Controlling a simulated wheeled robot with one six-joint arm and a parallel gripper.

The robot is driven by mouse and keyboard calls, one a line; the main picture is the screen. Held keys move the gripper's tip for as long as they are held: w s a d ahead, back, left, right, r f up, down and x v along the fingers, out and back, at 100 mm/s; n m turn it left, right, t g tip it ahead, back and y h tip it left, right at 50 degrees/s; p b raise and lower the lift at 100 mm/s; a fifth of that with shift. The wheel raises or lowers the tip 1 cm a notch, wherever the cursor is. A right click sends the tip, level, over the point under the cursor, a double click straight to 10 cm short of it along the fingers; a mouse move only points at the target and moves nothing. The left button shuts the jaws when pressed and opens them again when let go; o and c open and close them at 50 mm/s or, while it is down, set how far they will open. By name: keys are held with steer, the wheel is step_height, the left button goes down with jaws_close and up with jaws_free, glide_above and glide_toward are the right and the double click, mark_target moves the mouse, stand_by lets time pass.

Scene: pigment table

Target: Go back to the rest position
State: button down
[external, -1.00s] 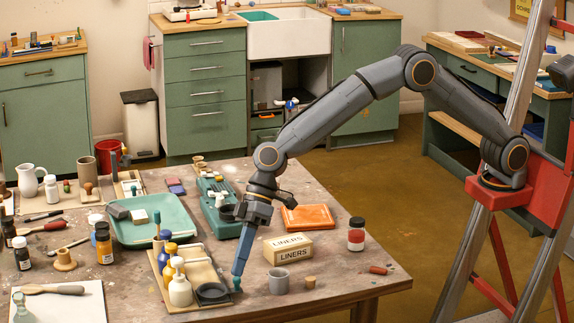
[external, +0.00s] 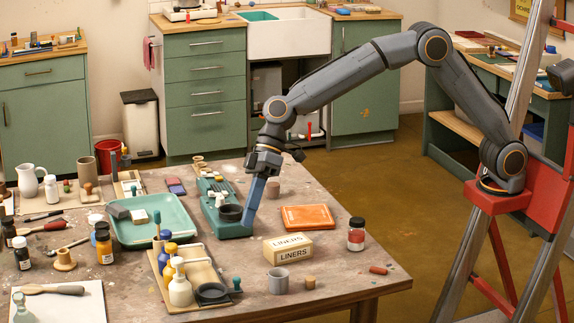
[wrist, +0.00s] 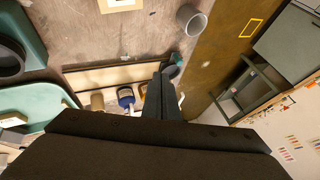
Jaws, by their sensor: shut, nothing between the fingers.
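My gripper (external: 248,222) is in the external view, fingers pointing down, above the table between the teal rack and the orange pad. Its fingers look together with nothing between them. In the wrist view my gripper (wrist: 163,92) shows as dark fingers at the centre. A small teal-knobbed piece (external: 237,285) stands at the right end of the wooden tray (external: 193,263), apart from my fingers. In the wrist view the area just around my fingertips is partly hidden by the fingers.
A teal rack (external: 226,228) with a black ring stands left of my gripper. An orange pad (external: 308,217), a LINERS box (external: 288,247), a grey cup (external: 278,281) and a red-labelled jar (external: 356,234) are to the right. A teal tray (external: 150,238) is further left.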

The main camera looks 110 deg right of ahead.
steer(key=s+f+g+h+p, duration=0.1)
steer(key=s+p, duration=0.1)
steer(key=s, duration=1.4)
steer(key=s+d+f+g+h+p, duration=0.1)
steer(key=s+g+h+p, duration=0.1)
steer(key=s, duration=1.4)
steer(key=s+d+f+g+h+p, duration=0.1)
steer(key=s+p, duration=0.3)
steer(key=s, duration=1.2)
steer(key=shift+d+f+n+g+h, duration=0.15)
steer(key=shift+f+n+g+h, duration=0.2)
steer(key=shift+g, duration=0.35)
steer(key=shift+w, duration=0.1)
steer(key=a+f+n+b, duration=0.2)
steer(key=a+f+b, duration=0.6)
steer(key=b, duration=0.7)
steer(key=shift+a, duration=0.25)
steer(key=shift+n, duration=0.25)
